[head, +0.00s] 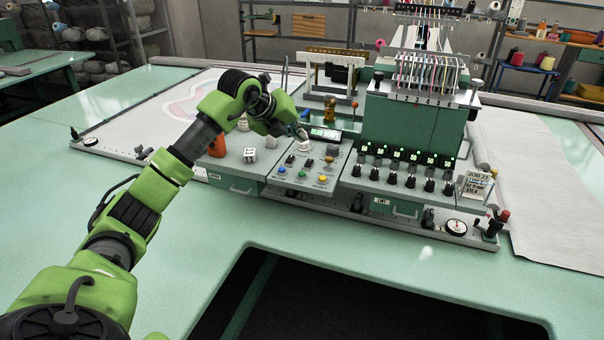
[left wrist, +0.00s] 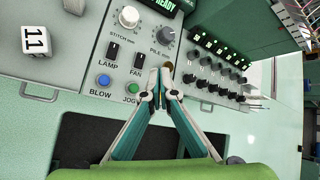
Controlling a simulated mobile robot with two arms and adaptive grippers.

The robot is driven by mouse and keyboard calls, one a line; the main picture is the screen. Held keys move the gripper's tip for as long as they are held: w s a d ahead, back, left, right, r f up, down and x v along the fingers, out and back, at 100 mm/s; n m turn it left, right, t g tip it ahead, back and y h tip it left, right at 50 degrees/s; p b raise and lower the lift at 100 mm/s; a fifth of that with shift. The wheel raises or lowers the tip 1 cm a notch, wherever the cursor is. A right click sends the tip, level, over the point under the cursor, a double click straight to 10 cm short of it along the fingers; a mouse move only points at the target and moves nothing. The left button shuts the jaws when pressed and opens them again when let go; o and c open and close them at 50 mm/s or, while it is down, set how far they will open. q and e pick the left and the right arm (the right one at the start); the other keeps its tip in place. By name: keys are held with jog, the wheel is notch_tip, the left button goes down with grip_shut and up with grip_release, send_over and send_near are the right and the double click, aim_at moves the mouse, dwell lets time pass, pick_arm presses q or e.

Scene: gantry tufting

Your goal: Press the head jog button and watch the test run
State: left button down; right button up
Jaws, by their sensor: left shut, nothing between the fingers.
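The green jog button (head: 301,174) is on the grey control panel (head: 279,170), between a blue button (head: 282,170) and a yellow one (head: 322,179). In the left wrist view the green button (left wrist: 131,88) is labelled JOG and is to the left of the gripper tips. My left gripper (head: 301,132) is shut and empty, above the back part of the panel, apart from the button. In the left wrist view its closed fingertips (left wrist: 161,76) cover the panel right of the FAN switch. The display (left wrist: 163,5) reads READY. My right gripper is not in view.
The tufting head (head: 416,120) with thread cones and a row of knobs (head: 405,179) stands right of the panel. An orange object (head: 217,147) and a number block (head: 250,155) are left of it. The green tabletop (head: 250,225) in front is clear, with a dark cutout (head: 340,300).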

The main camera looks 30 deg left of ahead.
aim_at(300, 174)
pick_arm(q)
jog(key=shift+f+b, duration=2.95)
jog(key=shift+f, duration=1.35)
jog(key=shift+f+b, duration=0.3)
jog(key=shift+f, duration=0.15)
jog(key=shift+f+b, duration=0.4)
jog(key=shift+f, duration=0.15)
jog(key=shift+r, duration=0.1)
jog(key=shift+r+p, duration=0.7)
jog(key=shift+r, duration=0.15)
jog(key=shift+r+p, duration=1.85)
jog(key=shift+r, duration=0.75)
